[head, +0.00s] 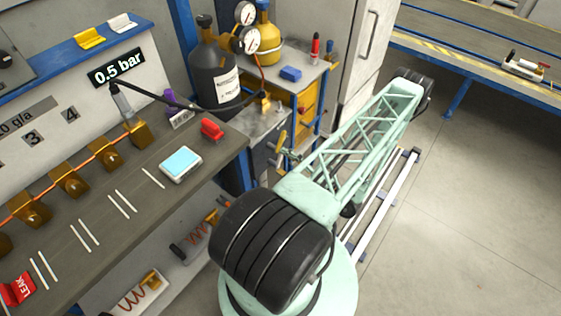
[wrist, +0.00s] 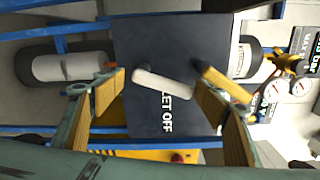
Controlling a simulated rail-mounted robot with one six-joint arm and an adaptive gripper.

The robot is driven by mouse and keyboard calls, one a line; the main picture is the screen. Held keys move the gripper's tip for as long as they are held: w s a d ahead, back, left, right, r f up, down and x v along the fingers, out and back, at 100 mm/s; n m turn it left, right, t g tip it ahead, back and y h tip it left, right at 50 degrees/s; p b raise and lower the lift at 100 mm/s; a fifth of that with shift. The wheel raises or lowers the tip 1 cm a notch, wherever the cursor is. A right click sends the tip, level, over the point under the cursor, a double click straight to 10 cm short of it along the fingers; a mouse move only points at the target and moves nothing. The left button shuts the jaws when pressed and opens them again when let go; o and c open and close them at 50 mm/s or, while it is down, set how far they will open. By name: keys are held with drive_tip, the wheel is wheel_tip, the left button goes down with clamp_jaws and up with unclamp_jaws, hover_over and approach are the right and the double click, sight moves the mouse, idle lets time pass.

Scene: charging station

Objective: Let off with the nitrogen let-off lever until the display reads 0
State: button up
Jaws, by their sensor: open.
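The let-off lever (wrist: 162,82) is a white bar on a dark panel (wrist: 140,35) marked LET OFF in the wrist view. It lies slightly tilted across the panel. My gripper (wrist: 160,80) is open, with one yellow-padded finger on each side of the lever; I see gaps between the pads and the lever's ends. In the head view my gripper (head: 282,147) shows small in front of the dark cabinet (head: 262,165), and the lever cannot be made out there. The display (head: 117,68) reads 0.5 bar.
A dark gas cylinder (head: 215,75) and a yellow one (head: 264,35) stand behind, with two round gauges (head: 247,40). The bench (head: 100,205) at left carries a red clip (head: 211,129) and a small device with a light-blue screen (head: 180,164). Open floor lies at right.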

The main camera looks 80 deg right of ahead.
drive_tip(key=v, duration=1.3)
drive_tip(key=shift+s+a+b, duration=0.2)
drive_tip(key=shift+s+b, duration=0.05)
drive_tip(key=shift+b, duration=0.05)
idle(1.7)
drive_tip(key=shift+s+a, duration=0.1)
drive_tip(key=shift+s, duration=0.1)
idle(0.6)
drive_tip(key=v, duration=1.1)
drive_tip(key=shift+s, duration=0.3)
drive_tip(key=shift+a, duration=0.1)
idle(0.3)
